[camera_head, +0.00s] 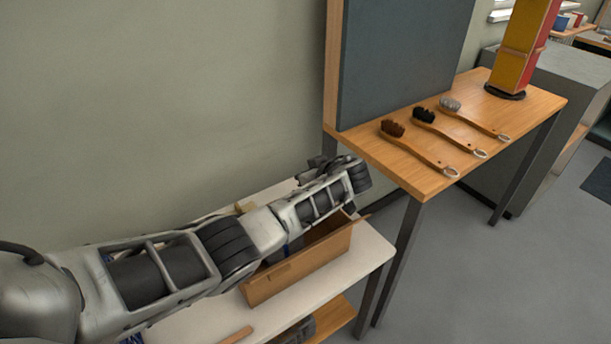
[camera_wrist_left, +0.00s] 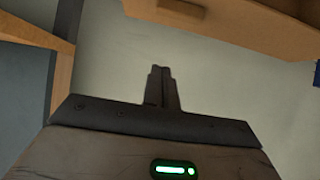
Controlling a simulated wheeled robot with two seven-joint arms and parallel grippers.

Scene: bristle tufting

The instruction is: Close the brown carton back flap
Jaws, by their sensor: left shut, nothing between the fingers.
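The brown carton (camera_head: 300,266) stands on the white shelf, with its front wall showing below my left arm. My arm crosses over it and hides most of its inside and back, so I cannot tell how the back flap stands. A tan bit (camera_head: 243,206) shows behind the arm and may be part of the carton. My left gripper (camera_head: 314,163) is at the far side of the carton, partly hidden by the wrist. In the left wrist view its fingers (camera_wrist_left: 161,72) are shut and empty, apart from a brown panel (camera_wrist_left: 235,28) at the top. My right gripper is out of view.
The white shelf top (camera_head: 352,266) carries the carton, close to the wall. A wooden table (camera_head: 408,168) at the right holds several brushes (camera_head: 424,150), an upright grey board (camera_head: 405,60) and a yellow-red column (camera_head: 522,45). Its legs stand near the shelf's right end.

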